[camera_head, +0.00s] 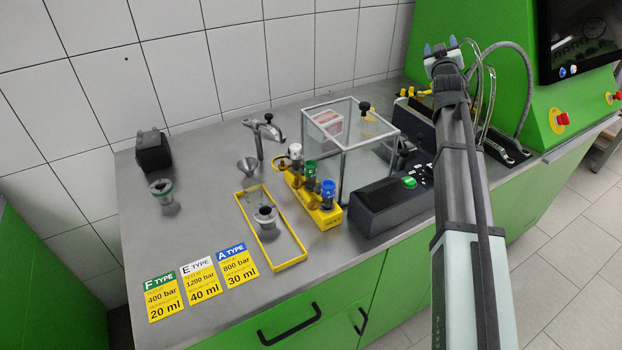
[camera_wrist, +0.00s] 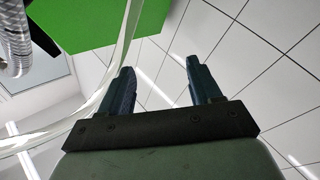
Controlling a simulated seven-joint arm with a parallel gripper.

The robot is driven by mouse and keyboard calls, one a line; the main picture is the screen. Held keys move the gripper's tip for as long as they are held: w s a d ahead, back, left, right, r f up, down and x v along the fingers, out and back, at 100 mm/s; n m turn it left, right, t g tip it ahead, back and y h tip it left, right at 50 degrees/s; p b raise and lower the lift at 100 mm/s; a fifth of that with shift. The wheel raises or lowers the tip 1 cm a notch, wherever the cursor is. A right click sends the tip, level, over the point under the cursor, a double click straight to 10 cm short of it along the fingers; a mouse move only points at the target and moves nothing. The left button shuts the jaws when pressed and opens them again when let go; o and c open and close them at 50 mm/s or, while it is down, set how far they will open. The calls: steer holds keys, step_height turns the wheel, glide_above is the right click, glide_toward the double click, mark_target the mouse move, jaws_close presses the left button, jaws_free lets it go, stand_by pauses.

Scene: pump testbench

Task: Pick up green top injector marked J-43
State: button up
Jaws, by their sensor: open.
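A green-topped injector (camera_head: 311,171) stands upright in the middle of a yellow holder (camera_head: 331,217), between a white-topped injector (camera_head: 295,153) and a blue-topped injector (camera_head: 328,190). Its marking is too small to read. My gripper (camera_head: 440,46) is raised at the upper right, far from the holder, near the green machine. In the wrist view its two dark fingers (camera_wrist: 158,85) are apart with nothing between them, and they point toward the wall and ceiling.
A clear box (camera_head: 365,150) stands right behind the holder. A black control box (camera_head: 392,204) is to its right. A yellow frame tray (camera_head: 286,266) with a grey cup (camera_head: 265,215) lies to its left. Type cards (camera_head: 202,281) lie at the front left.

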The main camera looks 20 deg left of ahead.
steer(key=s+a+r+y, duration=0.2)
steer(key=a+r, duration=0.1)
steer(key=a, duration=0.3)
steer(key=s+a+r+y, duration=0.1)
steer(key=s+a+r, duration=0.2)
steer(key=a, duration=0.4)
steer(key=m+g+h, duration=0.2)
steer(key=g+h, duration=0.1)
steer(key=g, duration=1.3)
glide_toward(311, 166)
steer(key=shift+x, duration=4.65)
